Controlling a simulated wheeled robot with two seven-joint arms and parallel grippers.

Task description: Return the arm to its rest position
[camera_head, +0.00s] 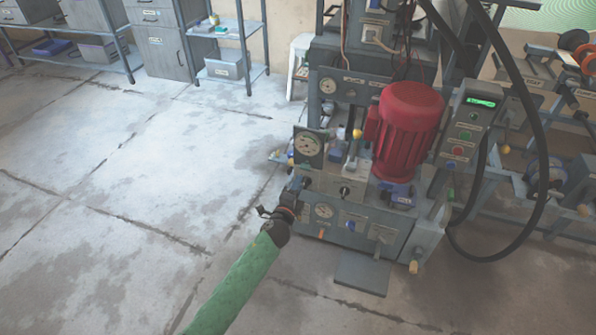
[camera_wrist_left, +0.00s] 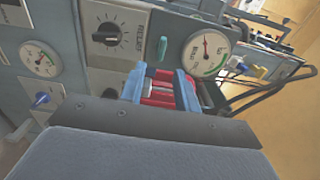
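My left arm, in a green sleeve, reaches in from the bottom of the head view. Its gripper (camera_head: 297,185) is close to the front of the plate press (camera_head: 345,215), left of the red motor. In the left wrist view my left gripper (camera_wrist_left: 160,88) shows blue fingers with red parts between them, in front of the grey panel. I cannot make out whether the fingers are closed, and no held thing is clear. My right arm and gripper are not in view.
By the gripper are a black selector knob (camera_wrist_left: 106,34), a teal part (camera_wrist_left: 162,48), a blue knob (camera_wrist_left: 41,99) and gauges (camera_wrist_left: 206,53). The red motor (camera_head: 408,120) and control box (camera_head: 465,130) stand right. Open floor (camera_head: 120,220) lies left; shelves (camera_head: 232,50) stand behind.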

